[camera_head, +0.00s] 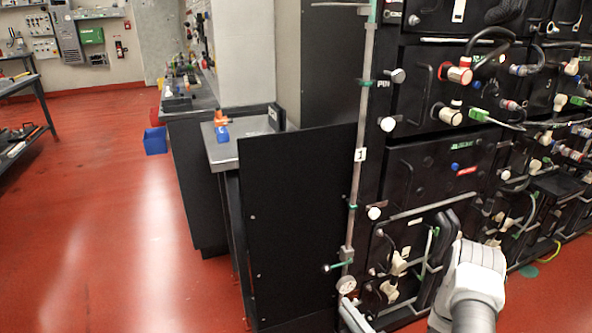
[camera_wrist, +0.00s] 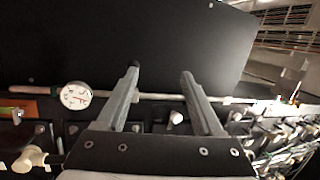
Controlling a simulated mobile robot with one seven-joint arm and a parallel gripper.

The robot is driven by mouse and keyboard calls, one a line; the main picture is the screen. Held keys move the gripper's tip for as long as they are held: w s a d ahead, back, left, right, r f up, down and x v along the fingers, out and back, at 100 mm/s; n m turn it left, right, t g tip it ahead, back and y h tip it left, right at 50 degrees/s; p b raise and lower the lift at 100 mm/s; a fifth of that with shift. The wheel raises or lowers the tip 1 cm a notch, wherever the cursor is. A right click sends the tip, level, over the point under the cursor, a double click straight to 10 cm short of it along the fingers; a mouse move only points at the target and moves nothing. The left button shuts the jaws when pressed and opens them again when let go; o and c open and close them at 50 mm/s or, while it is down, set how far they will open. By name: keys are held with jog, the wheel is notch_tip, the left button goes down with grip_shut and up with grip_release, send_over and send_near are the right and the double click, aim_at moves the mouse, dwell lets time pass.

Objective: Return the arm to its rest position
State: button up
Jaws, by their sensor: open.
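My gripper (camera_wrist: 160,95) is open and empty in the wrist view, its two fingers apart in front of a black panel (camera_wrist: 130,35) and a thin metal pipe (camera_wrist: 155,97). In the head view my white arm comes in at the lower right, in front of the lowest battery units of the black rack (camera_head: 425,165). The gripper's fingertips are not clear in that view. A round gauge (camera_wrist: 75,95) sits on the pipe, left of the fingers in the wrist view. The gauge also shows in the head view (camera_head: 346,285), left of my arm.
The battery rack with cables, connectors and protruding handles fills the right side. A black side panel (camera_head: 290,220) and a metal workbench (camera_head: 212,150) stand left of it. A blue bin (camera_head: 155,141) hangs by the bench. The red floor (camera_head: 120,220) is clear at left.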

jog(key=s+a+r+n+g+y, duration=0.2)
jog(key=a+r+n+g+y, duration=0.25)
jog(key=r+g, duration=0.3)
jog(key=s+a+r+n+g+y, duration=0.2)
jog(key=a+r+n+g+y, duration=0.25)
jog(key=r, duration=0.45)
jog(key=s+a+r+n+g+h, duration=0.1)
jog(key=s+r+n+g+h, duration=0.1)
jog(key=s+r+g+h, duration=0.3)
jog(key=s+a+r+n+g+h, duration=0.1)
jog(key=s+r+g+h, duration=0.1)
jog(key=s+g+h, duration=0.45)
jog(key=s+d+r+m+t+h, duration=0.2)
jog(key=s+d+r+t+h, duration=0.4)
jog(key=d+r+t+h, duration=0.45)
notch_tip(320, 180, up, 21)
jog(key=t+y+p, duration=0.1)
jog(key=y+p, duration=0.1)
jog(key=p, duration=2)
jog(key=shift+w+d+r+p, duration=0.15)
jog(key=shift+w+p, duration=0.1)
jog(key=shift+p, duration=0.15)
